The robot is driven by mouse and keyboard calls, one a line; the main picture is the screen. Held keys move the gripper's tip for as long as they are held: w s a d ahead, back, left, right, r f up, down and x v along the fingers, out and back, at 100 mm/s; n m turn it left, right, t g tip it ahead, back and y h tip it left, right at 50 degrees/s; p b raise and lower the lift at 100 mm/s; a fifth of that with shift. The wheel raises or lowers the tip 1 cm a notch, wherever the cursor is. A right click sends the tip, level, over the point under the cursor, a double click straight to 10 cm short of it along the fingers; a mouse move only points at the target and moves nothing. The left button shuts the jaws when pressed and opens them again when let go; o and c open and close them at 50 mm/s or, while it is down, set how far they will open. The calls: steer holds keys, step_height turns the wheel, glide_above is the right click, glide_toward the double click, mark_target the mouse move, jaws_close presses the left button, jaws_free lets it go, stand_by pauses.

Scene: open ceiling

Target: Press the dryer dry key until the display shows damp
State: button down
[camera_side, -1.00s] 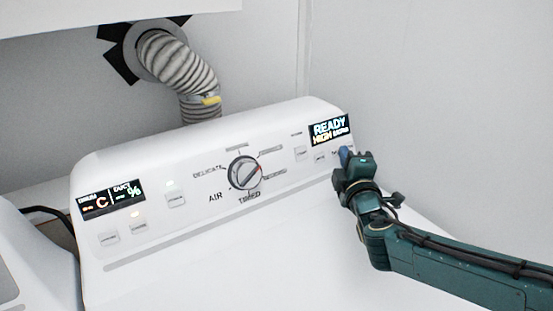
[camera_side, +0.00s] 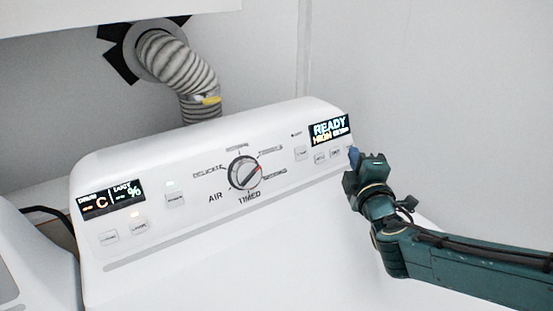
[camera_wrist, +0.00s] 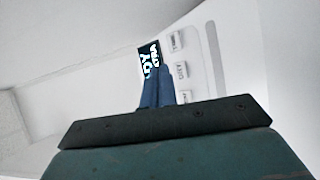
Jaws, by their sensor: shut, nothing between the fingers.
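The dryer's white control panel (camera_side: 285,185) fills the middle of the side view. Its right display (camera_side: 329,129) reads READY, with HIGH and smaller unclear text below. The display also shows turned and partly hidden in the wrist view (camera_wrist: 148,58). A row of small white keys (camera_side: 319,157) sits below it; their labels are too small to read surely. In the wrist view, keys (camera_wrist: 181,70) show beside my fingers. My gripper (camera_side: 353,155) is shut and empty, its blue tips by the right end of the key row. I cannot tell whether they touch a key.
A dial (camera_side: 244,173) stands at the panel's middle, and a left display (camera_side: 110,199) with keys below it. A ribbed hose (camera_side: 180,72) rises behind. The white wall (camera_side: 440,110) is to the right.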

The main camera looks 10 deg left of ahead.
mark_target(335, 152)
steer(key=shift+s+d+r, duration=0.45)
steer(key=shift+s+d, duration=0.4)
stand_by(2.8)
steer(key=shift+s+d+r, duration=0.35)
steer(key=shift+s+d, duration=0.3)
steer(key=shift+s+d+r, duration=0.3)
steer(key=shift+s+d, duration=0.3)
steer(key=shift+w+f, duration=0.1)
steer(key=w+a+f, duration=0.3)
steer(key=w+a, duration=0.2)
steer(key=shift+w+a, duration=0.35)
steer(key=shift+a, duration=0.05)
stand_by(2.1)
